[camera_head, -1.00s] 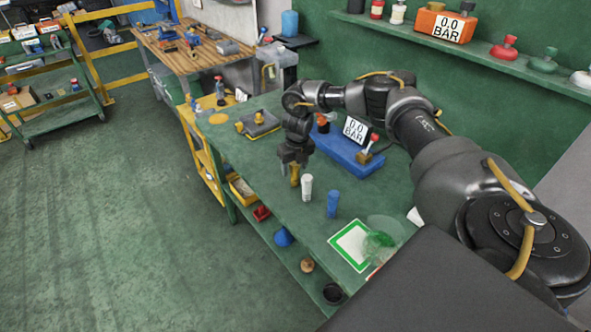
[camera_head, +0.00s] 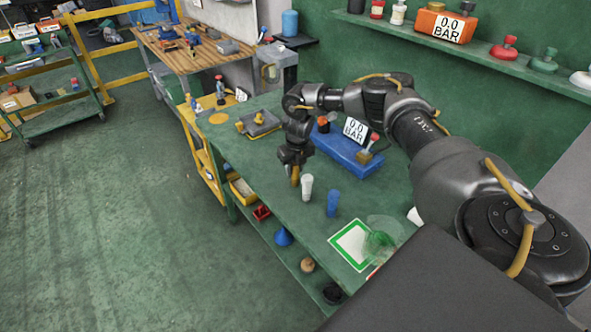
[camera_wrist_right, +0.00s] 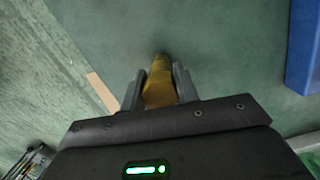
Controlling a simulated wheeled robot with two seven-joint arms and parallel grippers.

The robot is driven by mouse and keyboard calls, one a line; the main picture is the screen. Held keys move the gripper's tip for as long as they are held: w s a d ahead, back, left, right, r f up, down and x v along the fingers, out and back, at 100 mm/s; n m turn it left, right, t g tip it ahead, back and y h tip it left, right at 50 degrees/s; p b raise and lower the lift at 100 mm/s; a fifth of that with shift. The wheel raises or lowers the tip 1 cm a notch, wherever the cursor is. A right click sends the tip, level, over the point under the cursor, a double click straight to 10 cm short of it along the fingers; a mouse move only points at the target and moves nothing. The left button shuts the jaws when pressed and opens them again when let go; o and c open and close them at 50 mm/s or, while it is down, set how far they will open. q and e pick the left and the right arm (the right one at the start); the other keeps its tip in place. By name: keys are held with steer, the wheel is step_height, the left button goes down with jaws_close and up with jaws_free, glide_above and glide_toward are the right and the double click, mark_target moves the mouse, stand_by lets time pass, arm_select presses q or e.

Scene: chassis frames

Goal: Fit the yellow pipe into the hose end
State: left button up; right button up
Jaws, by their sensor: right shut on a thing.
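The yellow pipe (camera_head: 294,176) is at the near side of the green bench, left of a white pipe-like piece (camera_head: 307,188) and a blue one (camera_head: 332,204). My right gripper (camera_head: 294,166) is over it, pointing down, shut on its upper part. In the right wrist view the yellow pipe (camera_wrist_right: 159,84) sits between the two fingers (camera_wrist_right: 159,90). I cannot tell whether its foot touches the bench. A blue block (camera_head: 348,153) behind it carries a 0.0 BAR display and a red-topped brass-coloured fitting (camera_head: 368,157). I cannot make out which part is the hose end. My left gripper is not in view.
A green-framed white pad (camera_head: 346,246) and a clear dish (camera_head: 384,230) are at the near right. A grey block with a yellow knob (camera_head: 258,121) lies farther left. Small parts lie on the shelf below. The bench (camera_head: 235,165) left of the gripper is clear.

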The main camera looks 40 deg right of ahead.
steer(key=shift+r+b, duration=0.4)
steer(key=shift+b, duration=0.05)
steer(key=a+r+b, duration=0.5)
steer(key=a+r, duration=0.7)
steer(key=a, duration=0.2)
arm_select(q)
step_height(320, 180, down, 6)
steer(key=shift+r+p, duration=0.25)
steer(key=shift+p, duration=0.05)
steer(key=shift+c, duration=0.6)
arm_select(e)
steer(key=s+a+f+n, duration=0.1)
steer(key=s+a+n, duration=0.2)
steer(key=n, duration=0.6)
steer(key=s+a+f+n+g, duration=0.1)
steer(key=s+a+n, duration=0.2)
steer(key=s+n, duration=0.4)
steer(key=s+a+f+n+g+y, duration=0.1)
steer(key=s+a+n, duration=0.2)
steer(key=n, duration=0.9)
steer(key=shift+s+a, duration=0.3)
steer(key=shift+s, duration=0.8)
